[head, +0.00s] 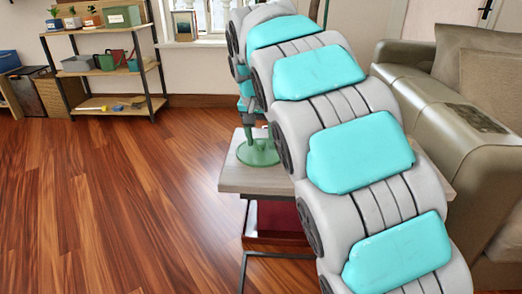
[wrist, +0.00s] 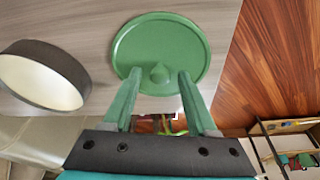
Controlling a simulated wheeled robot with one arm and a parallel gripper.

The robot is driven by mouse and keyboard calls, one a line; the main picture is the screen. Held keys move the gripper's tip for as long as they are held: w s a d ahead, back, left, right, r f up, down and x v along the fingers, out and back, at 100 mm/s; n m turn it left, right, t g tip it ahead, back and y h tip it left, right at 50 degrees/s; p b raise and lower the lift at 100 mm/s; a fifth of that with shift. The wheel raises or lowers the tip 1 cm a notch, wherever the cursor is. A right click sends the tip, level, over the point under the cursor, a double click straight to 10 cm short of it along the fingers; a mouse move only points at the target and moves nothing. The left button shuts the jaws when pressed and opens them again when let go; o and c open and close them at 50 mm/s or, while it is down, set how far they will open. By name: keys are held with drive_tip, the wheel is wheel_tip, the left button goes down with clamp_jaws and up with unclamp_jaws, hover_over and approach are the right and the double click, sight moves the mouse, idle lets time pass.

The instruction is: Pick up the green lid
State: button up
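The green lid (wrist: 160,38) is a round disc with a raised rim and a small knob (wrist: 160,73) near its lower edge in the wrist view. It lies on a light wooden side table (head: 236,178), and it also shows in the head view (head: 262,157). My gripper (wrist: 159,74) is open, its two green fingers on either side of the knob with a gap on each side. In the head view my gripper's fingers (head: 249,133) point down at the lid. My arm hides part of the table.
A dark round object with a white inside (wrist: 45,78) stands on the table beside the lid. An olive sofa (head: 440,125) stands to the right. A shelf (head: 110,70) with pots and boxes stands at the back left. The wooden floor (head: 120,210) at left is clear.

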clamp_jaws()
idle(0.6)
